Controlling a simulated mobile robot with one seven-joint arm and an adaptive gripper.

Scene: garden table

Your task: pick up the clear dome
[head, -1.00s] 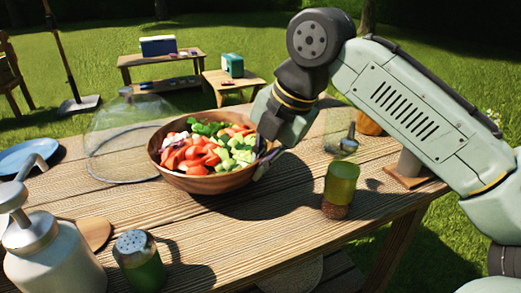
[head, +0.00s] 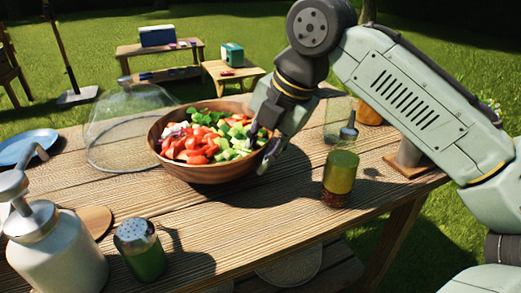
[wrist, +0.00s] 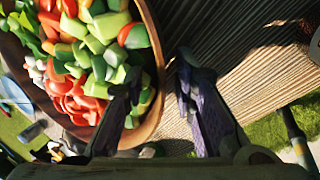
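The clear dome (head: 130,118) is a see-through cover with a small knob on top. It stands on the table left of and partly behind the wooden salad bowl (head: 212,173) in the head view. My gripper (head: 259,153) is at the bowl's right edge, apart from the dome, with the bowl between them. In the wrist view, my gripper (wrist: 154,88) has its two dark fingers spread. One finger appears over the salad and the other outside the rim. Nothing is held between them. I cannot tell whether a finger touches the bowl.
The wooden table (head: 205,237) also holds a white pump bottle (head: 58,255), a green shaker (head: 140,252), a blue plate (head: 28,146) and a yellow-green jar (head: 340,173). A clear glass (head: 336,122) stands behind the jar. The table's front middle is mostly clear.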

